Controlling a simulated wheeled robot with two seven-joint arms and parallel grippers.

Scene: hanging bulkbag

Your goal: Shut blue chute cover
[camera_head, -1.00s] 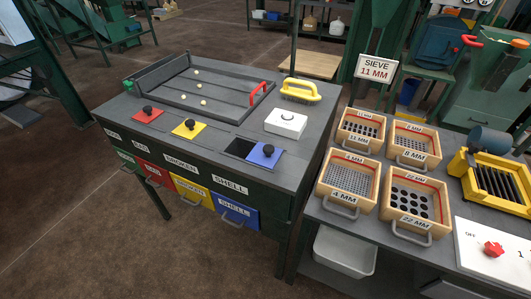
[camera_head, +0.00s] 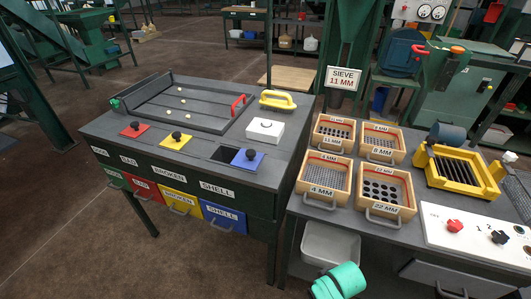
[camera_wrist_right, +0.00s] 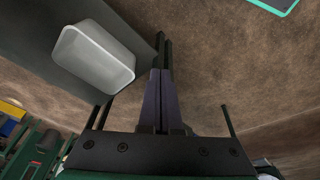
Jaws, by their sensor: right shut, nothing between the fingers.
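The blue chute cover (camera_head: 247,160), a flat plate with a black knob, lies on the sorting table's top near its right front corner. A dark chute opening (camera_head: 226,154) shows uncovered directly to its left. The red cover (camera_head: 134,131) and the yellow cover (camera_head: 176,142) lie further left, each with a black knob. My right gripper (camera_wrist_right: 160,75) is shut and empty in the wrist view, with the floor and a bin behind it. In the head view only a teal part of my right arm shows, low and away from the cover. My left gripper is not in view.
A white box (camera_head: 265,130) and a yellow handle (camera_head: 278,99) sit behind the blue cover. Wooden sieve boxes (camera_head: 325,175) stand on the bench to the right. A pale bin (camera_head: 328,246) is below it, also in the wrist view (camera_wrist_right: 95,58). Open floor lies at the front left.

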